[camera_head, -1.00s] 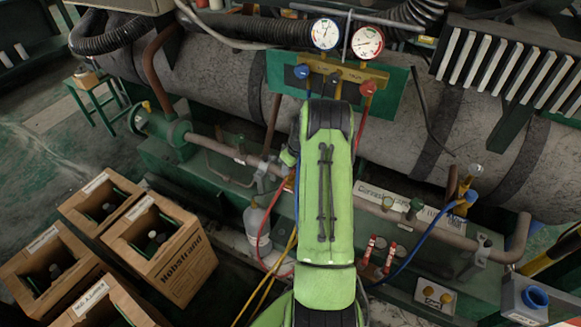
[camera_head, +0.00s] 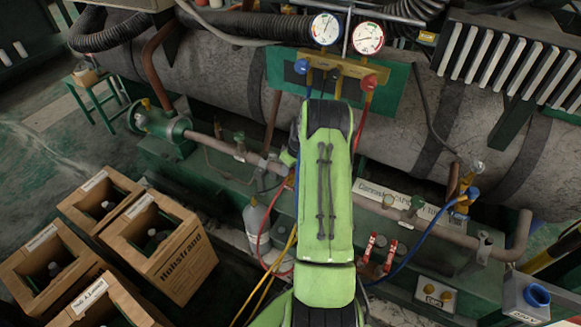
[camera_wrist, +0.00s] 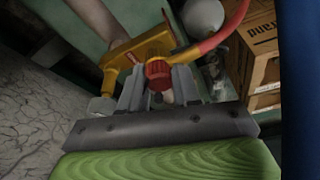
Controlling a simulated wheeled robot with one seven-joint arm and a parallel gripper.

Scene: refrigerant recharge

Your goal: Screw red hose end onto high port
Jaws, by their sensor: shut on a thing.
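In the wrist view my gripper (camera_wrist: 160,88) is shut on the ribbed red hose end (camera_wrist: 158,74), which sits between its two fingers. The red hose (camera_wrist: 222,38), yellowish near its end, runs from there to the upper right. A yellow brass fitting (camera_wrist: 132,48) is right behind the hose end; I cannot tell whether they are joined, or whether this is the high port. In the head view my green arm hides the gripper and the hose end. There the red hose (camera_head: 361,128) hangs from the red-knobbed side of the manifold (camera_head: 346,68).
Two gauges (camera_head: 368,38) stand above the manifold. A blue hose (camera_head: 412,248) reaches a blue-topped fitting (camera_head: 466,200) on the right. Red-handled valves (camera_head: 379,250) are near the pipe.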

